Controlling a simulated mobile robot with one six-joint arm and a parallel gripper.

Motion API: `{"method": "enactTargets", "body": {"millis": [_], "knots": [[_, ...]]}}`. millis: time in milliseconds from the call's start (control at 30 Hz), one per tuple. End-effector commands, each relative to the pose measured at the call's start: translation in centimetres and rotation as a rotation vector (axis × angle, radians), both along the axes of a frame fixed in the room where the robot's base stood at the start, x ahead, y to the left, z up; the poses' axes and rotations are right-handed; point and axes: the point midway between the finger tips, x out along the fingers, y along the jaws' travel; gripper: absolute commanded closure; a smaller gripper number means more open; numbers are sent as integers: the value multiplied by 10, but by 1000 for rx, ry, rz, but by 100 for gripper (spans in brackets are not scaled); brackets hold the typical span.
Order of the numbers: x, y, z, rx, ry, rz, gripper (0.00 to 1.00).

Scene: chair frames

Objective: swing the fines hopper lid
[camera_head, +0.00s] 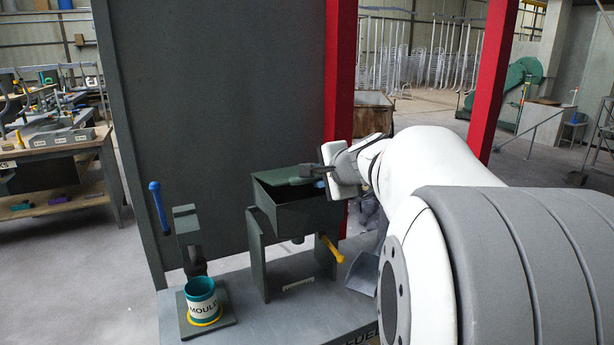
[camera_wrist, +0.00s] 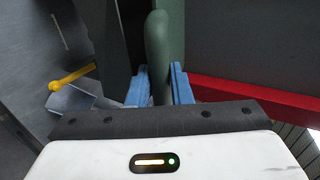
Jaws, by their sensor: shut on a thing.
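The fines hopper (camera_head: 298,217) is a dark green box on a grey stand on the bench, with a dark gap along its top left. A green lid or handle part (camera_head: 288,174) lies at its top; the lid's exact angle is hard to tell. My gripper (camera_head: 316,181) reaches in from the right at the hopper's top edge. In the wrist view, the blue fingers of my gripper (camera_wrist: 159,86) are shut on a rounded green handle (camera_wrist: 157,42), one finger on each side. My gripper partly hides the lid's right side.
A yellow lever (camera_head: 332,248) sticks out below the hopper, near a grey scoop (camera_head: 363,270). A grey panel (camera_head: 225,90) and red post (camera_head: 341,70) rise behind.

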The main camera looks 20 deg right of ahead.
Motion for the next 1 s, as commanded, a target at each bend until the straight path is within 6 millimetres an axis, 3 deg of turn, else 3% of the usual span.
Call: {"method": "enactTargets", "body": {"millis": [33,133,567,1000], "knots": [[-2,0,-12,0,1,0,100],[-5,0,-19,0,1,0,100],[-5,0,-18,-1,0,0,100],[-7,1,-38,-1,0,2,100]]}}
